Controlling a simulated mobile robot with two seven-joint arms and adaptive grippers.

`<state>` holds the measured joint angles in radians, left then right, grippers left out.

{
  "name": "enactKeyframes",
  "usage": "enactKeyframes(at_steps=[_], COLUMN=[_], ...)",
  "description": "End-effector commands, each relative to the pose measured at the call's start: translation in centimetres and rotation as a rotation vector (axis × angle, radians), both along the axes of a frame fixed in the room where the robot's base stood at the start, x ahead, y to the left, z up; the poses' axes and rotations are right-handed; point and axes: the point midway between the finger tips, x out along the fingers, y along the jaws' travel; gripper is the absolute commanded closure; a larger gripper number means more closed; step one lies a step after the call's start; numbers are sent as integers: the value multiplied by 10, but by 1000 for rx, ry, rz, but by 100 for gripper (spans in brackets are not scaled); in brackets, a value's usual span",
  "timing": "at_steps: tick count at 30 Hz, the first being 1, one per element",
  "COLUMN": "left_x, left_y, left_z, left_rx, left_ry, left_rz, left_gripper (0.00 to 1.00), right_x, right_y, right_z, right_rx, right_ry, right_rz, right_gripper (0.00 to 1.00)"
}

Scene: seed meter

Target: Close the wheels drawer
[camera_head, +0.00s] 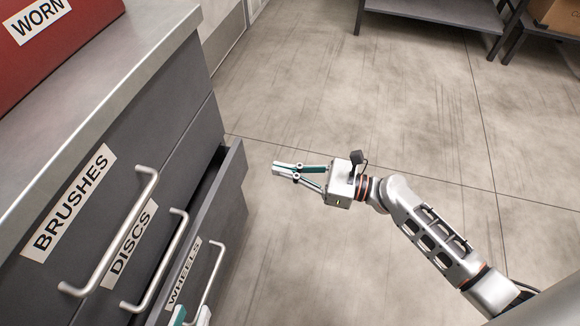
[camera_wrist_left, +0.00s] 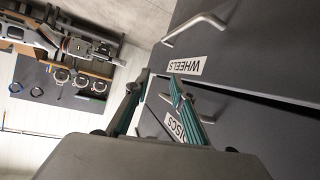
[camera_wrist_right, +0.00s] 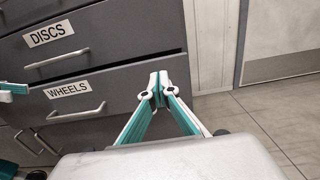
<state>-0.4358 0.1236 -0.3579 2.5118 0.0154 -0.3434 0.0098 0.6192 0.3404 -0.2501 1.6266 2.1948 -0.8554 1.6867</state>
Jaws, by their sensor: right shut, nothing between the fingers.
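The wheels drawer (camera_head: 228,222) is the lowest of three labelled drawers in the head view and stands partly pulled out, with a dark gap behind its front. Its bar handle (camera_head: 214,285) and WHEELS label (camera_head: 183,274) show. It also shows in the right wrist view (camera_wrist_right: 128,90) and upside down in the left wrist view (camera_wrist_left: 255,50). My left gripper (camera_head: 191,316) is just in at the bottom edge, near the drawer front; its fingers are apart in the left wrist view (camera_wrist_left: 158,78). Contact cannot be told. My right gripper (camera_head: 280,168) is shut and empty, right of the drawer.
The discs drawer (camera_head: 140,240) and brushes drawer (camera_head: 100,165) sit flush above, with protruding handles. A red bin (camera_head: 50,45) stands on the metal cabinet top (camera_head: 130,60). Floor right of the cabinet is clear. A shelf (camera_head: 430,12) stands at the back.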

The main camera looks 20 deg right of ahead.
Motion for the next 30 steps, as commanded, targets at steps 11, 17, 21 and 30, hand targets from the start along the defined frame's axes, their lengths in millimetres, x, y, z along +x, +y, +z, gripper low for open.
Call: enactKeyframes(at_steps=[11,17,21,30], left_x=[-5,-4,-4,-3], left_y=[-7,-11,-13,-14], left_z=[-6,-6,-4,-3], left_rx=[-53,-83,-95,-96], left_ry=[20,24,20,19], left_rz=[14,26,28,25], left_gripper=[76,76,76,76], right_x=[39,50,53,53], right_y=[60,76,81,81], right_z=[-2,-2,-1,0], right_rx=[3,0,0,0], right_ry=[4,1,2,1], right_rz=[-1,-1,-1,-1], right_gripper=[100,100,100,100])
